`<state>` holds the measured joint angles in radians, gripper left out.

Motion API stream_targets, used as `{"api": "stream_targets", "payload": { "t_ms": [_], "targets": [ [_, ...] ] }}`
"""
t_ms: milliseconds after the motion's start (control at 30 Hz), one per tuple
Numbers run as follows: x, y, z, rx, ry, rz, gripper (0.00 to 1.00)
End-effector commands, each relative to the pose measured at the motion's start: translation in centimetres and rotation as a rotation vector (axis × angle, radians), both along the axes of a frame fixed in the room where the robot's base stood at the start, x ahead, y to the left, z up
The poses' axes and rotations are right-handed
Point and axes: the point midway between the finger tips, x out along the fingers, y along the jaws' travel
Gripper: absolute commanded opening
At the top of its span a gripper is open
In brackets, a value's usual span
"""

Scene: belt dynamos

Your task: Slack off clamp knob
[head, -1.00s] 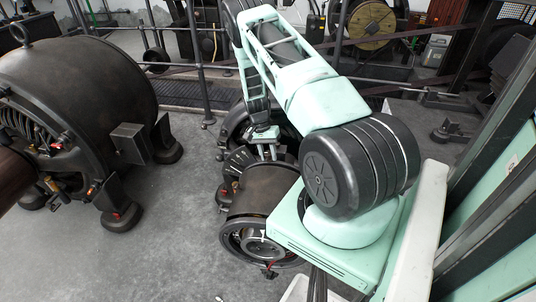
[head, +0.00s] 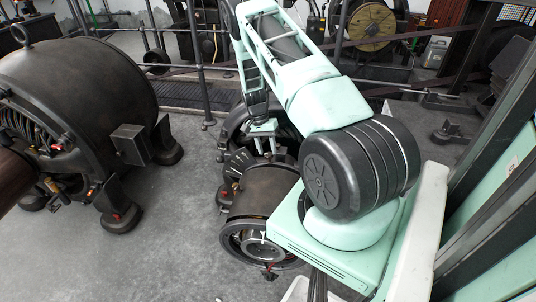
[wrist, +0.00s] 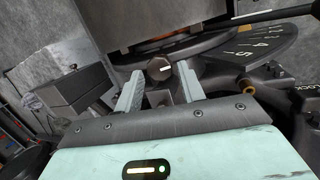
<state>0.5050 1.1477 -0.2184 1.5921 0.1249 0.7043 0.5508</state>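A dark round knob (wrist: 158,69) with a short white mark shows in the wrist view, at the foot of a dark box-like housing. I take it to be the clamp knob. My gripper (wrist: 156,76) is open, with one pale finger to the left of the knob and one to the right. Gaps show between the fingers and the knob, and I cannot tell how deep the tips reach around it. In the head view my gripper (head: 264,140) hangs over the far end of a small dark dynamo (head: 264,190). The knob cannot be made out there.
A numbered dial plate (wrist: 262,42) lies right of the knob, with a brass ring (wrist: 247,88) below it. A dark box (wrist: 75,88) stands to the left. A large dynamo (head: 80,95) is at the left, with clear grey floor (head: 165,235) between.

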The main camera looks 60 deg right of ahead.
Motion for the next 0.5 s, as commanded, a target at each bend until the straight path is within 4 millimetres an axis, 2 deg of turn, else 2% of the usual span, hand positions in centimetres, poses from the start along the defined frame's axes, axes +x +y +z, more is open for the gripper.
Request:
{"api": "stream_targets", "payload": {
  "t_ms": [33,300,500],
  "targets": [
    [0.5,-0.1,1.3,-0.004,-0.004,0.002,0.39],
    [2.4,-0.6,7.4,-0.004,-0.006,0.002,0.39],
    [3.6,-0.8,11.1,-0.003,-0.003,0.002,0.39]
  ]
}}
